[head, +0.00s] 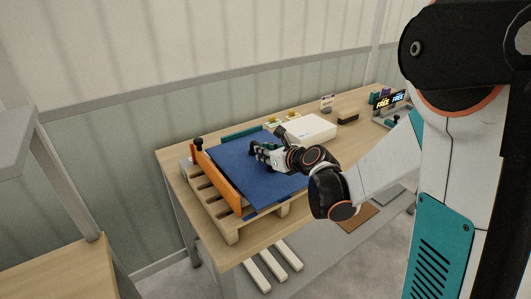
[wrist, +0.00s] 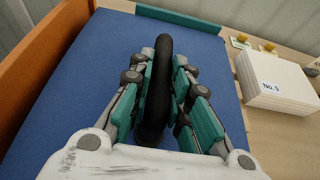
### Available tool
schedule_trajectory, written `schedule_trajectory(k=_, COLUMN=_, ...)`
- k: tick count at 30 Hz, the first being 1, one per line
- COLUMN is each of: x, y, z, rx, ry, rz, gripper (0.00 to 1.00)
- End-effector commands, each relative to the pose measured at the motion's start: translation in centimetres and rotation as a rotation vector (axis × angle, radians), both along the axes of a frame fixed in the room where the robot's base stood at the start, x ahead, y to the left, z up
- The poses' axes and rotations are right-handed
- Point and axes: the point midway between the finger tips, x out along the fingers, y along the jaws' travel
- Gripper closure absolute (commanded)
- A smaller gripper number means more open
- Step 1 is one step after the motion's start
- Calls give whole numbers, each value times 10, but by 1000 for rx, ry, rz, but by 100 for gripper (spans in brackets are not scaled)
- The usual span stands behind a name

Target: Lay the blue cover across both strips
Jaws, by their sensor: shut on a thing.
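The blue cover (head: 249,170) is a broad flat sheet over a wooden pallet (head: 232,229) on the bench, between an orange side board and a teal bar. It fills much of the wrist view (wrist: 78,75). My gripper (head: 262,153) is above the cover, with its fingers closed around a black arched handle (wrist: 163,80). I cannot tell how the handle joins the cover. No strips show under the cover, so I cannot tell whether it rests on them.
The orange board (head: 214,178) borders the cover's left side, and the teal bar (head: 241,131) its back. A white stack (head: 308,129) marked No. 5 stands to the right. White bars (head: 259,276) lie on the lower shelf. A grey stand (head: 50,160) is at the left.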

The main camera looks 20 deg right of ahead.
Motion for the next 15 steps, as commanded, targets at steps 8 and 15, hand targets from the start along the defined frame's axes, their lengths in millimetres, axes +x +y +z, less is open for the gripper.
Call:
schedule_trajectory(k=8, x=0, y=0, z=-4, rx=1, ry=-1, rz=0, gripper=100)
schedule_trajectory(k=15, x=0, y=0, z=-6, rx=0, ry=-1, rz=0, gripper=71)
